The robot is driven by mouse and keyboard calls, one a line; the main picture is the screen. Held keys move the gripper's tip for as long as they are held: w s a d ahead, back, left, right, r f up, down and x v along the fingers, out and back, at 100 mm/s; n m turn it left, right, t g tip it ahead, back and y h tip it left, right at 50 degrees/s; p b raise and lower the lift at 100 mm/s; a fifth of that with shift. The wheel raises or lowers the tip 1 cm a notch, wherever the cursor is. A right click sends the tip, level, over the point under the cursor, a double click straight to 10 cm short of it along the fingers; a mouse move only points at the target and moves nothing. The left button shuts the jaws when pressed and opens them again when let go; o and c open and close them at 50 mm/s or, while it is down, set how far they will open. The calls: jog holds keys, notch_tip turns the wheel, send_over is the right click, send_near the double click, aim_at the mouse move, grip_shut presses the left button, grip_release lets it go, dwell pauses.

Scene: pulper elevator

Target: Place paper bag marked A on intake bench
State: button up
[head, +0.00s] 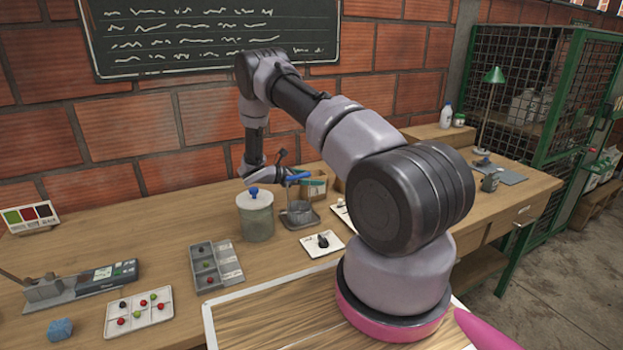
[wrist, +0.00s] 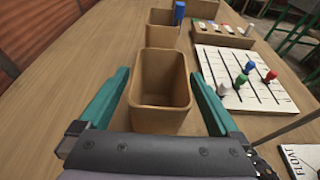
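In the wrist view an open-topped, empty brown paper container (wrist: 160,112) stands upright on the wooden bench, between the two teal fingers of my gripper (wrist: 160,76). The fingers are spread, one on each side; slight gaps show beside it. No letter A is readable on it. A second brown container (wrist: 162,35) stands just beyond, with a blue object (wrist: 179,13) at its right edge. In the head view my gripper (head: 290,177) is at the brown containers (head: 314,185) near the wall, partly hiding them. I cannot tell which bench is the intake bench.
A white grid board (wrist: 245,80) with coloured pegs lies right of the container. A green-framed cage (head: 530,100) stands at the right.

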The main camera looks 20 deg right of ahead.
jog(key=shift+r, duration=0.1)
jog(key=shift+a+r, duration=0.1)
jog(key=shift+a, duration=0.15)
jog(key=v, duration=1.1)
jog(key=s+r+m+g+y, duration=0.1)
jog(key=s+r+m+y, duration=0.4)
jog(key=r, duration=0.7)
jog(key=s+r+m+y, duration=0.3)
jog(key=s+r+m, duration=0.4)
jog(key=r, duration=0.6)
jog(key=s+a+r+m+t+y, duration=0.3)
jog(key=s+r, duration=0.4)
jog(key=s, duration=0.5)
jog(key=s+a+r+m+t+y, duration=0.4)
jog(key=s+r+m, duration=0.3)
jog(key=s, duration=0.5)
jog(key=shift+s+r+m+t+y, duration=0.3)
jog(key=shift+s+r+y, duration=0.05)
jog(key=shift+y, duration=0.35)
